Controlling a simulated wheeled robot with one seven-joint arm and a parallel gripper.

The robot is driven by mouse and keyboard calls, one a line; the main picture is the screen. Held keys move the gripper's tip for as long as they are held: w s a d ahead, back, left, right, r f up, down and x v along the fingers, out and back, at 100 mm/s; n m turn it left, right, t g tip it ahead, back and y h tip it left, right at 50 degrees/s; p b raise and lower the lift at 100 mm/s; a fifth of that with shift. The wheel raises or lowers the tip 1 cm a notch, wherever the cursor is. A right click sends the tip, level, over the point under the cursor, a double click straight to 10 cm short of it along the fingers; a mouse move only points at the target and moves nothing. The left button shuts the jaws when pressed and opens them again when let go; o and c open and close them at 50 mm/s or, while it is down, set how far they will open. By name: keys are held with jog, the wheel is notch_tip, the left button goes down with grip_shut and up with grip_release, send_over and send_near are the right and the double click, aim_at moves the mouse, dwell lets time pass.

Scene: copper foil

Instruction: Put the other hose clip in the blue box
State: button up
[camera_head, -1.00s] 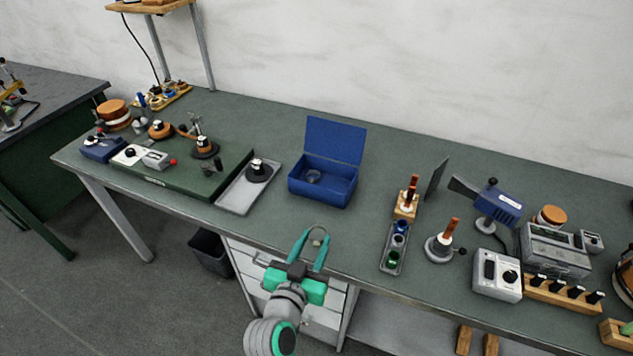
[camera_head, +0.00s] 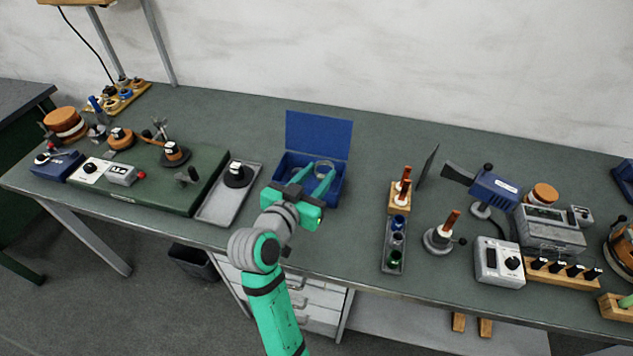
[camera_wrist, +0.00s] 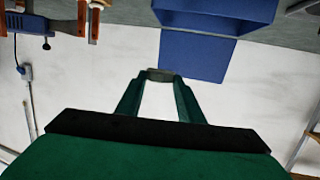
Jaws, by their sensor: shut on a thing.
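The hose clip, a small grey metal ring (camera_head: 324,165), is held between the fingertips of my gripper (camera_head: 322,171). In the wrist view, the clip (camera_wrist: 159,75) shows edge-on as a grey band across the tips of my gripper (camera_wrist: 160,79). The blue box (camera_head: 338,198) stands open on the bench, its lid (camera_head: 318,134) tilted up at the back. In the head view, my gripper overlaps the box opening; its height above the box is hard to tell. The box floor is mostly hidden by my gripper. The box (camera_wrist: 215,18) appears upside down in the wrist view.
A grey tray (camera_head: 213,207) with a dark round piece lies left of the box. On the right stand a wooden block (camera_head: 400,199) with copper-coloured rods and a narrow tray (camera_head: 393,262) of spools. The bench top (camera_head: 360,220) between box and block is clear.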

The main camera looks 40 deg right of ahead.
jog(key=shift+w+d+f, duration=0.6)
jog(key=shift+w+f, duration=0.25)
jog(key=shift+f, duration=0.75)
jog(key=shift+w+d+f, duration=0.55)
jog(key=shift+w+f, duration=0.35)
jog(key=shift+f, duration=0.65)
jog(key=shift+w+d+f, duration=0.6)
jog(key=shift+w+f, duration=0.25)
jog(key=shift+f, duration=0.75)
jog(key=shift+f, duration=0.6)
jog(key=o, duration=1)
jog(key=shift+o, duration=0.2)
jog(key=shift+r, duration=0.2)
jog(key=v, duration=1.2)
jog(key=shift+r, duration=0.35)
jog(key=shift+a, duration=0.2)
